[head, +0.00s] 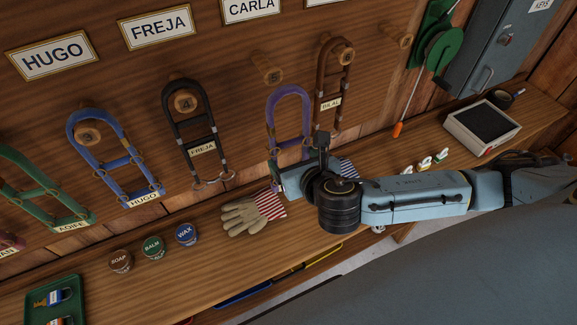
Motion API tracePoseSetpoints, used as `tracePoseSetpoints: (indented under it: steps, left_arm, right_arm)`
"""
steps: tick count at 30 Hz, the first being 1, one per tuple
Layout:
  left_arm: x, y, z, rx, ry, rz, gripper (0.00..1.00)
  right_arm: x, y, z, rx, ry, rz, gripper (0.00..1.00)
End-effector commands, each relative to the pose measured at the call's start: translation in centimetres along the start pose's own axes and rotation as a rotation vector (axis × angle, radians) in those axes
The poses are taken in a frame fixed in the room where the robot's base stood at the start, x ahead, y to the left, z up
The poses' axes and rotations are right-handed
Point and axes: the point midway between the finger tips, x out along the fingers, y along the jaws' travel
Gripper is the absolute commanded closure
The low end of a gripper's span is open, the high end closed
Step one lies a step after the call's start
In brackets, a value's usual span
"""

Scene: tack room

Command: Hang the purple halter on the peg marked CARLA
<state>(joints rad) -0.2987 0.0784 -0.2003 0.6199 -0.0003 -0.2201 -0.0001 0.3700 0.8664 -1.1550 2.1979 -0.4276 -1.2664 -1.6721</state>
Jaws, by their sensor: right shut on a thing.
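The purple halter (289,98) is upright in front of the wooden wall, its loop at the top. My right gripper (282,172) is shut on its lower part, which the gripper partly hides. The CARLA sign (250,9) is at the top edge of the view, partly cut off. The bare wooden peg (268,69) under it carries nothing. The loop of the purple halter is below and a little right of this peg, apart from it in the picture. My left gripper is not in view.
A brown BILAL halter (333,85) hangs close right of the purple one. A black FREJA halter (190,130) and a blue HUGO halter (114,160) hang to the left.

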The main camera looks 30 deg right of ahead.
Motion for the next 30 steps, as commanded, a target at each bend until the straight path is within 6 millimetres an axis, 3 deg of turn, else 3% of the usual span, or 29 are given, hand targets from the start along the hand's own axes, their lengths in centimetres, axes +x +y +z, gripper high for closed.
tracePoseSetpoints:
  steps: [3, 8, 30]
  left_arm:
    - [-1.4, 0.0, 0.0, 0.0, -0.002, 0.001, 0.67]
    - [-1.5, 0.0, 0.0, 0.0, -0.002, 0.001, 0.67]
    - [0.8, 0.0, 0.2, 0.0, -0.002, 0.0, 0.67]
  right_arm:
    - [-1.4, -0.1, 1.9, -0.017, -0.054, 0.043, 0.56]
    - [-1.7, -0.1, 2.5, -0.025, -0.082, 0.062, 0.56]
    - [2.1, 0.2, 3.9, -0.024, -0.083, 0.061, 0.56]
